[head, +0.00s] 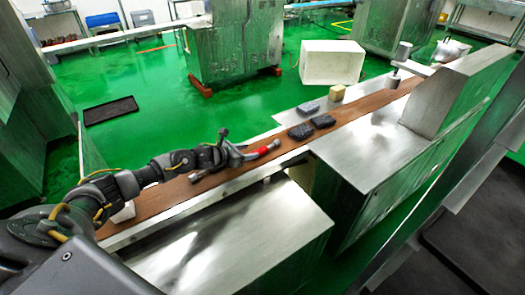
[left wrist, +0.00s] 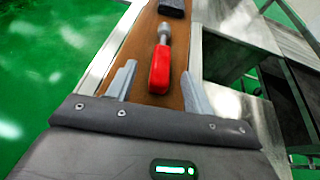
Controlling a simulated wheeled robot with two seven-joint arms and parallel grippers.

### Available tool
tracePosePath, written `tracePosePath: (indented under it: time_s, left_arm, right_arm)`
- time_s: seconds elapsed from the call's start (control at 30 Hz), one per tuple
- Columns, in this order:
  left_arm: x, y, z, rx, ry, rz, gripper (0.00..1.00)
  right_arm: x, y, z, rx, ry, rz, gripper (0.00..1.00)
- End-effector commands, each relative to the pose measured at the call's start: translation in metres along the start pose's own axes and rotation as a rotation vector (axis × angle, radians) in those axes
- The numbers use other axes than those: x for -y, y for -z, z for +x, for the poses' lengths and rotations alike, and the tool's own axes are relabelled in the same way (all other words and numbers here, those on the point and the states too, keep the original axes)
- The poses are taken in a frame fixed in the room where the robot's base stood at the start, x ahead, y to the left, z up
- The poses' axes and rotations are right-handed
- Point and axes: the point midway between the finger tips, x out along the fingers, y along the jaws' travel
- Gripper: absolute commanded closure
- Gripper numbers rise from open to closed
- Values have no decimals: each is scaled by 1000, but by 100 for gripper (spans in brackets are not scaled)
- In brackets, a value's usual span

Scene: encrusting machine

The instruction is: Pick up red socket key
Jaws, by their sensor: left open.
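The red socket key (head: 264,150) lies on the brown belt, its metal end pointing away from my left gripper. In the left wrist view its red handle (left wrist: 159,70) lies lengthwise between my two grey fingertips, with clear space on both sides. The near end of the handle reaches back between the fingers. My left gripper (head: 228,154) is open over the belt, close to the handle, and holds nothing. Its fingers (left wrist: 158,70) do not visibly touch the key; the height gap is hard to tell. My right gripper is not in view.
On the brown belt (head: 365,107), two dark blocks (head: 312,127) lie beyond the key. A grey block (head: 308,107) and a tan block (head: 337,92) sit on the metal edge. A metal machine housing (head: 455,95) stands at the right. A white bin (head: 331,62) is on the green floor.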

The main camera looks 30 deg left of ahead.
Motion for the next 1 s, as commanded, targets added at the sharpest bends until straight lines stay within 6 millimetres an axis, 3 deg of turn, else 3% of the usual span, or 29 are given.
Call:
tracePosePath:
  time_s: [0.13,0.5,0.8,1.0]
  left_arm:
    - [1,0,6,0,-1,-3,48]
    - [4,7,49,1,-2,-2,48]
    - [3,8,52,1,-1,0,48]
    - [3,8,52,1,-1,0,74]
  right_arm:
    - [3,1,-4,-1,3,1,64]
    - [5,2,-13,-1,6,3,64]
    - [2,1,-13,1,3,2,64]
    - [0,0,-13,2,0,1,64]
